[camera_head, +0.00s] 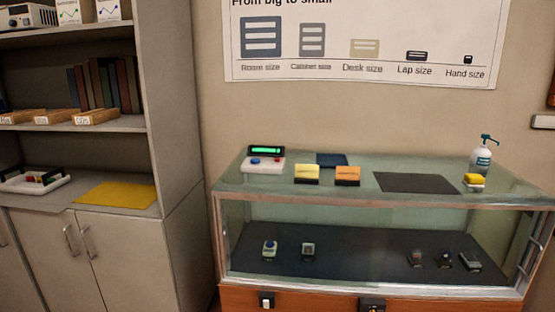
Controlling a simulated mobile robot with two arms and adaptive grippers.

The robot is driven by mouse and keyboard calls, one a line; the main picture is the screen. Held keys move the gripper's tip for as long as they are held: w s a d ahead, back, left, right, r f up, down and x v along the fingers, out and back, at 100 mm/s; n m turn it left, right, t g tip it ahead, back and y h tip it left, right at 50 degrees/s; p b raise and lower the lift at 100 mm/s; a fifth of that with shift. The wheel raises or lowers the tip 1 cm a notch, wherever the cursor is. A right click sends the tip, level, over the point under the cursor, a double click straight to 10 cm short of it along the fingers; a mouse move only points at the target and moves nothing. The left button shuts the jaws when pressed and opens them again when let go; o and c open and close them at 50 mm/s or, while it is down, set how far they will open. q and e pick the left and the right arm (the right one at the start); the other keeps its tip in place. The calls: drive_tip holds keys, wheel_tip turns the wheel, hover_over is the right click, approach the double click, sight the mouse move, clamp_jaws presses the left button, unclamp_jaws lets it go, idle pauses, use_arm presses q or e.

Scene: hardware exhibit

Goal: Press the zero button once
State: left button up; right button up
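A small white device (264,165) stands at the back left on top of the glass display case. It has a black upright panel with a lit green display (266,151). A blue button (255,161) is on the left of its top, and a small red spot (277,160), perhaps another button, is on the right. Labels are too small to read, so I cannot tell which one is the zero button. Neither of my grippers is in view, and nothing touches the device.
On the glass case (460,198) are a yellow box (307,174), an orange box (347,176), a dark blue flat piece (331,160), a dark mat (415,183), a yellow sponge (474,179) and a pump bottle (481,160). A shelf cabinet (176,150) stands left. The glass front-left is clear.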

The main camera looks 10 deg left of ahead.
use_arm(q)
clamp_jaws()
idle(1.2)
